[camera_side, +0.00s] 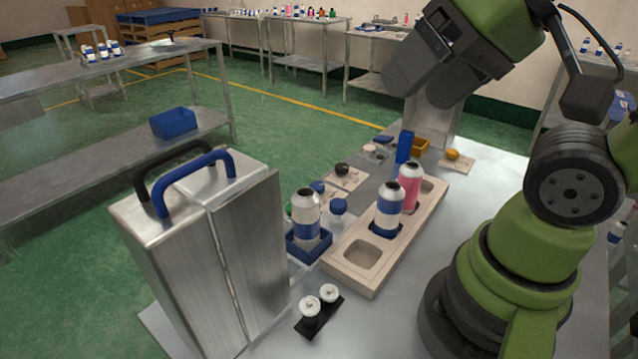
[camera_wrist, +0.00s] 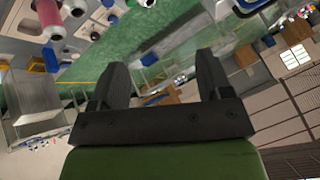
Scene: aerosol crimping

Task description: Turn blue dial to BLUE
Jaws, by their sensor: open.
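In the side view, a small round blue piece (camera_side: 318,187) shows behind the white-and-blue bottle at the left; it may be the blue dial, but its markings are too small to read. A larger blue round-topped piece (camera_side: 338,206) stands just in front of it. My gripper (camera_side: 422,92) is high at the upper right, well above and apart from the table items. In the wrist view my gripper (camera_wrist: 162,68) shows two black fingers spread wide with nothing between them. No dial can be made out for certain there.
A beige rack (camera_side: 372,280) holds a white-and-blue bottle (camera_side: 389,208) and a pink bottle (camera_side: 410,183). Another bottle (camera_side: 306,216) stands in a blue holder. A metal case (camera_side: 215,265) with blue and black handles is at the front left. Two white-topped pieces (camera_side: 310,307) sit on a black plate.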

